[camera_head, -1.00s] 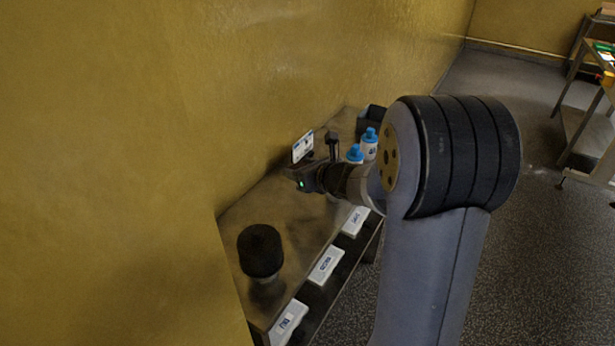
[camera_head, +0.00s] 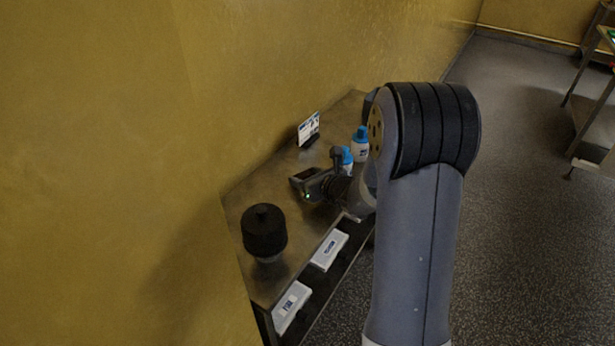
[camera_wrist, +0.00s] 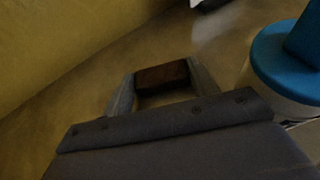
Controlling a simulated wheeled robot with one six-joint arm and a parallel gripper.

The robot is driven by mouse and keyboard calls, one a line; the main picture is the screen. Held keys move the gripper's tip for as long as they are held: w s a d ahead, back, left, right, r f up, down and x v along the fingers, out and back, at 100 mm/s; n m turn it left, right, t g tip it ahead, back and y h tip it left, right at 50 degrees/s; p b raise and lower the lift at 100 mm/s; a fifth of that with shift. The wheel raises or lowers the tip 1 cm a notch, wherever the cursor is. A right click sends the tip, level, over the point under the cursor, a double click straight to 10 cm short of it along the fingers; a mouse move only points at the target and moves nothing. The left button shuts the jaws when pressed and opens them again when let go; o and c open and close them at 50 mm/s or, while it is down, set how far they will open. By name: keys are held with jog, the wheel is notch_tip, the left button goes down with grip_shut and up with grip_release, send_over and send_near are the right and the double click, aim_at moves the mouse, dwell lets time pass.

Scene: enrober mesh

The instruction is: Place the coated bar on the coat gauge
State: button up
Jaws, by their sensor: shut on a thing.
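The coated bar (camera_wrist: 162,76) is a dark brown block in the wrist view, held between the two grey fingers of my gripper (camera_wrist: 163,84). In the head view my gripper (camera_head: 299,182) is low over the steel table, left of the blue-capped bottles; whether the bar touches the table is unclear. I cannot tell for certain which object is the coat gauge. A small white and blue panel on a dark foot (camera_head: 309,128) stands behind my gripper, by the wall.
The steel table (camera_head: 300,240) runs along a yellow wall. A black round-topped object (camera_head: 264,231) stands at its near left. Blue-capped bottles (camera_head: 360,143) stand right of my gripper, one close by. White labelled boxes (camera_head: 329,250) line the front edge. Table surface between is clear.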

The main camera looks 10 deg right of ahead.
jog(key=o, duration=0.8)
